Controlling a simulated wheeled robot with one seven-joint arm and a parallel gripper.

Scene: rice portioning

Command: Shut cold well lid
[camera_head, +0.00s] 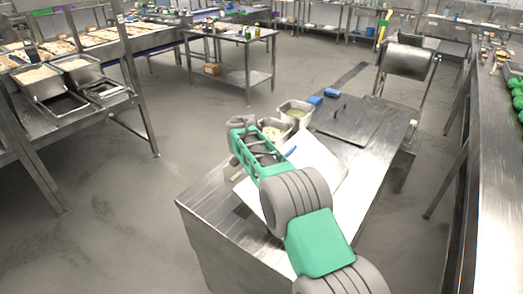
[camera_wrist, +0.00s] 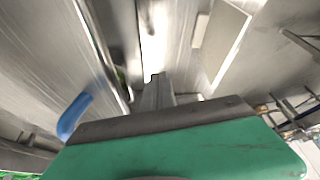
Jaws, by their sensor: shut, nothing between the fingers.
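A flat, dark steel panel with a small handle, which looks like the cold well lid (camera_head: 358,122), lies on the far part of the steel counter (camera_head: 205,200). I cannot tell for certain that it is the lid, or whether an opening is under it. My gripper (camera_head: 240,124) is above the left edge of the counter, left of the panel and apart from it. My green and grey arm hides part of the counter.
Steel food pans (camera_head: 296,112) stand beside my gripper. A white board (camera_head: 318,158) lies on the counter, with a blue-handled item on it. Blue objects (camera_head: 331,92) sit behind the pans. A steel table (camera_head: 230,75) stands further back. Open grey floor (camera_head: 120,225) lies to the left.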

